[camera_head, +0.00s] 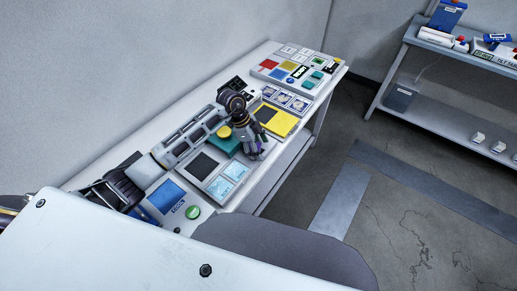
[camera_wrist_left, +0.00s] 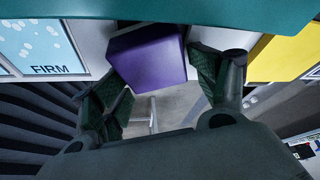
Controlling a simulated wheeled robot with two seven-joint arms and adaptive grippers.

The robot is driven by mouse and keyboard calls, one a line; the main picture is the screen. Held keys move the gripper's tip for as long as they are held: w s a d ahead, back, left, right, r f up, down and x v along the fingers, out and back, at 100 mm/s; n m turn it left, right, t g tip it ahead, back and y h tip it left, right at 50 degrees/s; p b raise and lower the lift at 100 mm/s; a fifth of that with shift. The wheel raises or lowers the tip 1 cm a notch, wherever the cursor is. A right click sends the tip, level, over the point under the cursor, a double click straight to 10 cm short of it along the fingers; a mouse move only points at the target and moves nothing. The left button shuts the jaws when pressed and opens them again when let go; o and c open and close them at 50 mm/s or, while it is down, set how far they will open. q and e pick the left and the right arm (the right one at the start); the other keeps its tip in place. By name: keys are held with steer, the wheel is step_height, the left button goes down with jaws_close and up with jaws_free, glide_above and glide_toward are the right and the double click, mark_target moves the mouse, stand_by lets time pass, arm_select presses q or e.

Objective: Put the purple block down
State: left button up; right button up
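The purple block (camera_wrist_left: 148,58) sits between the two fingers of my left gripper (camera_wrist_left: 155,75) in the left wrist view. Whether the block touches the table cannot be told. My right gripper is not in view.
A teal mat (camera_head: 226,147) and a yellow mat (camera_head: 277,122) lie close to the gripper. A panel with light-blue pads (camera_head: 225,183) is nearer. Floor shows past the table's front edge. A second shelf table (camera_head: 445,119) stands at the right.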

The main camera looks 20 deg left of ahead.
arm_select(q)
steer(key=v, duration=1.2)
steer(key=shift+r, duration=0.35)
steer(key=shift+d, duration=0.15)
